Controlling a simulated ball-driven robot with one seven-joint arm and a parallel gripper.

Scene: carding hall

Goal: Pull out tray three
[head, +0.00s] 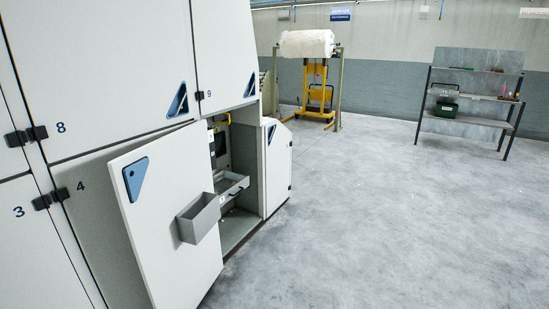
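An open compartment of the white cabinet row shows a grey pull-out tray (230,182) with a dark handle on its front. I cannot read a number on this tray. The door and bin hide part of the compartment. A "3" is printed on a shut panel (18,240) at the far left. My gripper is not in view.
Shut doors marked 8 (95,70) and 9 (225,50) are above. A smaller white door (278,165) stands beyond the compartment. A yellow stand with a white roll (307,43) and a grey shelf unit (470,120) stand behind. The concrete floor (380,230) at right is clear.

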